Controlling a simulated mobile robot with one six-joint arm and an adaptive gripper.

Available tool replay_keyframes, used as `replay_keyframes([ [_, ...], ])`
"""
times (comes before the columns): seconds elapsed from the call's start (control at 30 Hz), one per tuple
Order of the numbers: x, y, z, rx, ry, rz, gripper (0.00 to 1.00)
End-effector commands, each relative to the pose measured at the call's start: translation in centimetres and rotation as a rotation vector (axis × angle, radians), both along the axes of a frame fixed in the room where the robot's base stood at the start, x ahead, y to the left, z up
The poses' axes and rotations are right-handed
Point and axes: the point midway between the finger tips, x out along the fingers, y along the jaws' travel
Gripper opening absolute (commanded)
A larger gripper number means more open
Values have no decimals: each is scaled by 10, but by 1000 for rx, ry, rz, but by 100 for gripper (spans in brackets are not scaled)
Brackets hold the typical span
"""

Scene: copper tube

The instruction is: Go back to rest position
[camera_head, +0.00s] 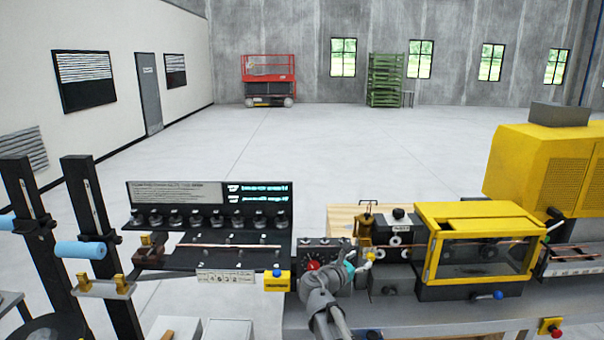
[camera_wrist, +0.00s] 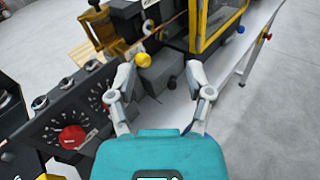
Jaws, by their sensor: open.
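My gripper (camera_wrist: 166,85) is open in the wrist view, its two grey fingers spread apart with nothing between them. It hovers over the bench by the black control panel (camera_wrist: 72,130) with a red knob. In the head view my arm comes up from the bottom centre, and the gripper (camera_head: 352,262) is near the panel (camera_head: 312,248), partly hidden by the wrist. A copper tube (camera_head: 225,246) lies along the black rack on the left. Contact between the fingers and the machine cannot be made out.
A yellow-framed machine enclosure (camera_head: 478,211) stands right of my gripper, with a larger yellow housing (camera_head: 545,165) beyond. Dark upright posts (camera_head: 88,215) with blue rollers stand at left. A black rack with dials (camera_head: 135,213) is left of centre. Open floor (camera_head: 300,140) lies behind the bench.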

Motion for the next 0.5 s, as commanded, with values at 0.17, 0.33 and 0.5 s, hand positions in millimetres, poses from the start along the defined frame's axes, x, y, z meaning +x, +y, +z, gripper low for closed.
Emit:
replay_keyframes([
  [0.17, -10, -12, -18, 119, -32, -45, 66],
  [0.33, -23, -26, -40, 274, -78, -112, 66],
  [0.5, -43, -41, -74, 495, -147, -223, 66],
])
